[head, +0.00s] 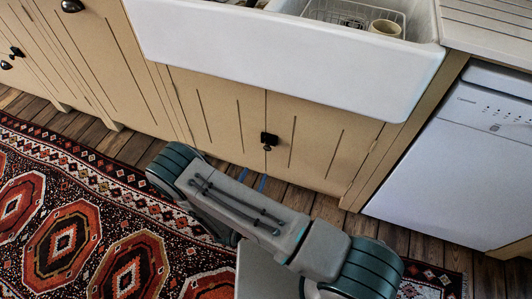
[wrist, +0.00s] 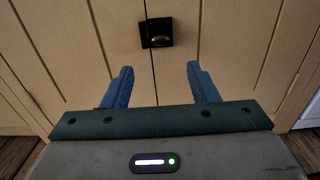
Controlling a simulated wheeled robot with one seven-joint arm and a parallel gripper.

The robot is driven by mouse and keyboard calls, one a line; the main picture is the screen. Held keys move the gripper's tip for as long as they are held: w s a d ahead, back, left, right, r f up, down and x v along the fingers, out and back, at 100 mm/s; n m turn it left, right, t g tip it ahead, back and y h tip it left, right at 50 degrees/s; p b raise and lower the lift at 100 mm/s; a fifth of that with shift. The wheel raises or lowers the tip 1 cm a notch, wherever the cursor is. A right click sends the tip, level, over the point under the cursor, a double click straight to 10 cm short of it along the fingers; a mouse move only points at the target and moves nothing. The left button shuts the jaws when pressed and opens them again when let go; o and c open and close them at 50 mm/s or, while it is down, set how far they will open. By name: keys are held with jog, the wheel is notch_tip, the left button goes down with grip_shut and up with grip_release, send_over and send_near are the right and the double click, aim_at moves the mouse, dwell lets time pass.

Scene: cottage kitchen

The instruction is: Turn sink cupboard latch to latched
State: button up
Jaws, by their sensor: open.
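The sink cupboard latch (head: 268,140) is a small dark fitting where the two beige cupboard doors (head: 225,112) meet below the white sink. In the wrist view the latch (wrist: 156,33) shows as a black plate with a shiny rounded knob, near the top centre over the door seam. My gripper (wrist: 158,80) is open and empty, its two blue fingers spread either side of the seam. The latch lies beyond the fingertips in that view, apart from them. In the head view my arm hides most of the gripper; only bits of blue finger show below the latch.
The white sink (head: 290,52) juts out above the doors, with a rack and a cup (head: 385,28) in it. A white dishwasher (head: 455,150) stands at the right. A patterned rug (head: 70,235) covers the wooden floor at the left.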

aim_at(266, 150)
jog(key=b+x, duration=0.2)
jog(key=x, duration=0.9)
jog(key=shift+w+d, duration=0.15)
jog(key=shift+w, duration=0.25)
jog(key=c, duration=1)
